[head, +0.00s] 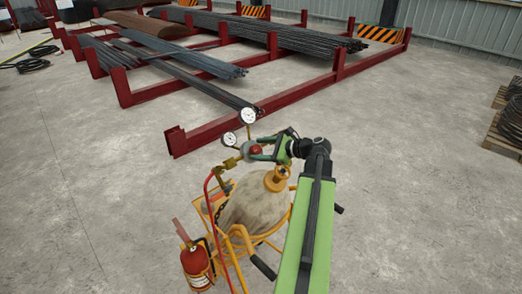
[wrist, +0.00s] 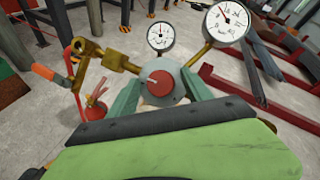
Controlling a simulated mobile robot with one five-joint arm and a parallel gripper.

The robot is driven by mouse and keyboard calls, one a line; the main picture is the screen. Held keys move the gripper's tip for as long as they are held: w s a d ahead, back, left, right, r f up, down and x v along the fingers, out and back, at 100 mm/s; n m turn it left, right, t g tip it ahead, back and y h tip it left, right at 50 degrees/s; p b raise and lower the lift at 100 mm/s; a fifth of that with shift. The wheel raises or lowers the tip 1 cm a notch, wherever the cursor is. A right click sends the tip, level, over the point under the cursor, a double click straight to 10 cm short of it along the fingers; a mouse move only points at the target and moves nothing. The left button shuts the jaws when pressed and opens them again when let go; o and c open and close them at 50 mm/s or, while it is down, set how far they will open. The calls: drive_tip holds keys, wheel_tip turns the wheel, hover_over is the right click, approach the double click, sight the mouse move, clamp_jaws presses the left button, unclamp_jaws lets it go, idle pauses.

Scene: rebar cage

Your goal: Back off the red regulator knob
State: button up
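The red regulator knob (wrist: 160,82) sits on a round grey regulator body (wrist: 176,94) with brass fittings and two white dial gauges. In the head view the knob (head: 256,149) is small, above the tan gas cylinder (head: 255,208). My gripper (wrist: 160,84) has its two green fingers on either side of the knob, with a visible gap to it on both sides. It is open and faces the knob. In the head view my gripper (head: 262,149) is at the regulator, coming from the right. Whether the fingertips touch the grey body is unclear.
A yellow cylinder cart (head: 241,233) carries a red fire extinguisher (head: 195,262). A red hose (head: 210,205) hangs from the regulator. Red steel racks (head: 230,121) with dark bars stand behind.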

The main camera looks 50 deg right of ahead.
clamp_jaws()
drive_tip(key=shift+d+r+n+g+y+p, duration=0.15)
drive_tip(key=shift+r+n+g+y+p, duration=0.15)
drive_tip(key=shift+n+p, duration=0.5)
drive_tip(key=shift+n+g+p, duration=0.4)
drive_tip(key=shift+n, duration=0.6)
drive_tip(key=shift+f+n+g+y+p, duration=0.1)
drive_tip(key=shift+n+g+y+p, duration=0.3)
drive_tip(key=shift+n, duration=0.7)
drive_tip(key=shift+f+n, duration=0.15)
drive_tip(key=shift+n, duration=0.15)
drive_tip(key=shift+o, duration=0.2)
unclamp_jaws()
